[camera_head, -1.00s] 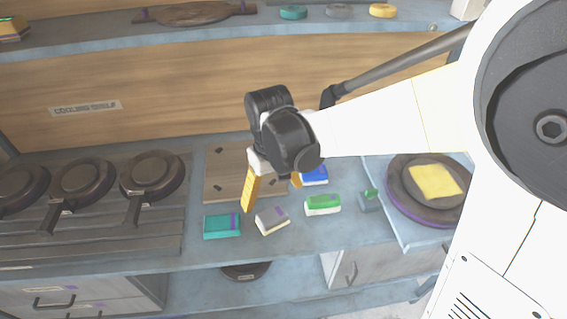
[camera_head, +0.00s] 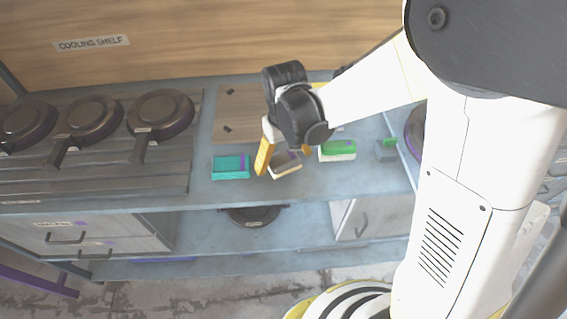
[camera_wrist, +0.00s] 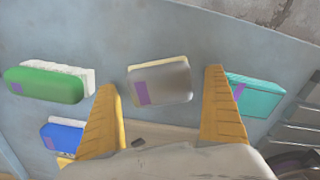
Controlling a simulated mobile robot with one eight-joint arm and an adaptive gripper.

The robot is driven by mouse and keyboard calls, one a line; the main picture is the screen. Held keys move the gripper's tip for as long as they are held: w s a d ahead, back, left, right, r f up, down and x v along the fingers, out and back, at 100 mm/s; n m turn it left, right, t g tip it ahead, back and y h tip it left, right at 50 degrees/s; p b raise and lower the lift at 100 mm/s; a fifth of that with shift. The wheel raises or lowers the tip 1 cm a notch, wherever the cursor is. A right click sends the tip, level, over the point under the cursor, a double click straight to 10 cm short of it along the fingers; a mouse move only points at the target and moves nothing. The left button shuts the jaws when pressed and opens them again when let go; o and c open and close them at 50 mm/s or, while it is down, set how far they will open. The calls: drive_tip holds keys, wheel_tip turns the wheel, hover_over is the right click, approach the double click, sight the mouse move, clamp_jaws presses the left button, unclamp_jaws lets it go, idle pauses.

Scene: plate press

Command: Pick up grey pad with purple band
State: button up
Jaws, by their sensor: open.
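The grey pad with a purple band (camera_wrist: 166,83) lies on the blue-grey counter. In the wrist view it sits ahead of and between my two orange fingers, with a gap to each. In the head view the pad (camera_head: 286,166) is partly hidden by my gripper (camera_head: 285,156), which is over it. My gripper also shows in the wrist view (camera_wrist: 164,95); it is open and empty. The purple band is on the pad's left part in the wrist view.
A teal pad (camera_head: 231,167) lies close on the left, near one finger. A green pad (camera_head: 338,150) lies on the right. A blue pad (camera_wrist: 64,136) shows in the wrist view. Dark pans (camera_head: 160,116) stand on the left rack. The counter's front edge is close.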

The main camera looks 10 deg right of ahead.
sight(287, 158)
drive_tip(key=shift+c, duration=0.3)
drive_tip(key=c, duration=1.3)
drive_tip(key=shift+r, duration=0.1)
drive_tip(key=shift+r+p, duration=0.35)
drive_tip(key=shift+r, duration=0.15)
drive_tip(key=r+p, duration=0.1)
drive_tip(key=r, duration=0.1)
drive_tip(key=r+p, duration=0.1)
drive_tip(key=r, duration=0.1)
drive_tip(key=shift+s+d, duration=0.1)
drive_tip(key=shift+d, duration=0.3)
drive_tip(key=s+d+r+p, duration=0.1)
drive_tip(key=d+r, duration=0.1)
drive_tip(key=d, duration=0.1)
drive_tip(key=s+d+r+p, duration=0.1)
drive_tip(key=d+r, duration=0.1)
drive_tip(key=d, duration=0.2)
drive_tip(key=d+r+p, duration=0.1)
drive_tip(key=d+r, duration=0.1)
drive_tip(key=d, duration=0.1)
drive_tip(key=shift+s+d+p, duration=0.25)
drive_tip(key=shift+s+p, duration=0.05)
drive_tip(key=shift+s, duration=0.1)
